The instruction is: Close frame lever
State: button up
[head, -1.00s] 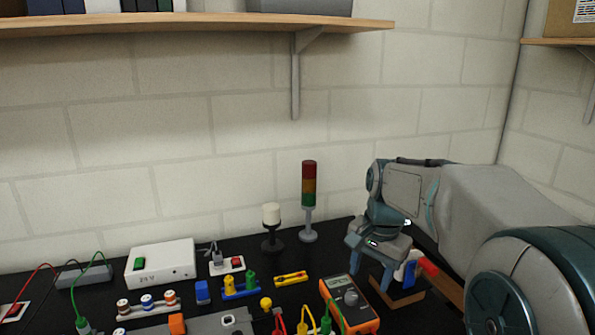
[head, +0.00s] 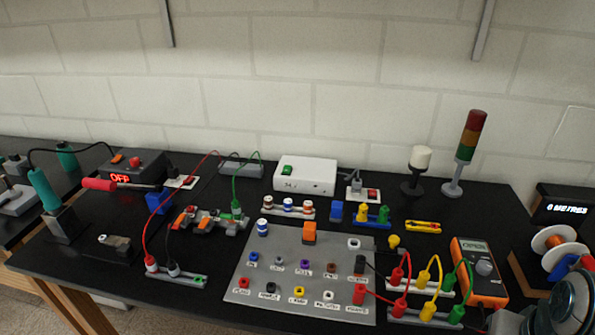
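No part is clearly marked as the frame lever, and I cannot tell which one it is. Grey connectors with orange levers (head: 205,219) lie left of the centre of the black bench; some levers appear raised, but they are too small to be sure. A single orange block (head: 309,232) stands upright at the back of the grey panel (head: 243,291), which carries several coloured sockets with small labels. My gripper is out of view. Only a rounded part of my arm shows at the bottom right corner.
A soldering iron (head: 112,185) and its station (head: 138,166) stand at the left. A white power box (head: 305,176) and a signal tower (head: 465,155) are at the back. A multimeter (head: 482,270) and spools (head: 553,243) are at the right. Red and green wires arch over the connectors.

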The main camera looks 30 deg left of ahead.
aim_at(229, 217)
jog(key=u, duration=1.85)
jog(key=k, duration=0.4)
jog(key=u, duration=0.2)
jog(key=i, duration=1)
jog(key=z, duration=0.8)
